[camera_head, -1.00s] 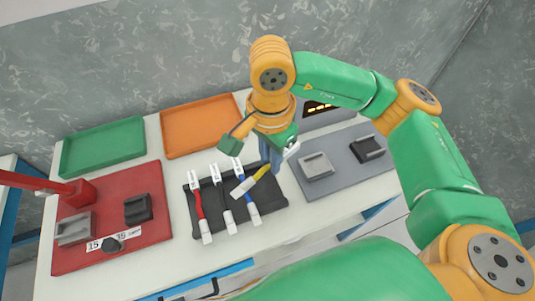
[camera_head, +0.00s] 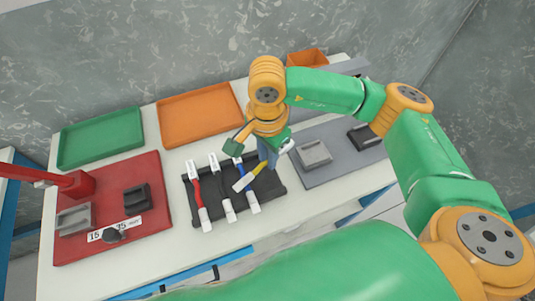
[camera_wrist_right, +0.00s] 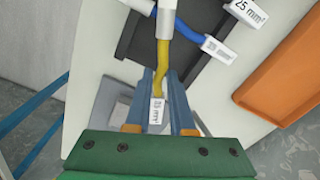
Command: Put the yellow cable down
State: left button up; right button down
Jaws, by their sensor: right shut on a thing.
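The yellow cable (camera_head: 258,168) has a white end and a small white label. My right gripper (camera_head: 266,158) is shut on it near the label, over the right part of the black tray (camera_head: 274,190). In the right wrist view the yellow cable (camera_wrist_right: 163,58) runs up from between the blue fingers (camera_wrist_right: 160,88). In the head view its white end slants across the blue cable (camera_head: 249,195). I cannot tell whether the yellow cable touches the tray. A red cable (camera_head: 197,194) and a black cable (camera_head: 221,190) lie to the left in the tray. My left gripper is not in view.
A red mat (camera_head: 85,248) with two blocks and a knob is at the left. A green tray (camera_head: 100,140) and an orange tray (camera_head: 200,112) stand at the back. A grey mat (camera_head: 335,170) with two blocks is right of my gripper.

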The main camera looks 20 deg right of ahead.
jog(key=shift+f, duration=0.15)
jog(key=c, duration=0.8)
grip_release()
jog(key=shift+o, duration=0.2)
jog(key=shift+w+r+p, duration=0.1)
jog(key=shift+r+p, duration=0.75)
jog(key=shift+r, duration=0.3)
notch_tip(320, 180, up, 11)
jog(key=b, duration=0.1)
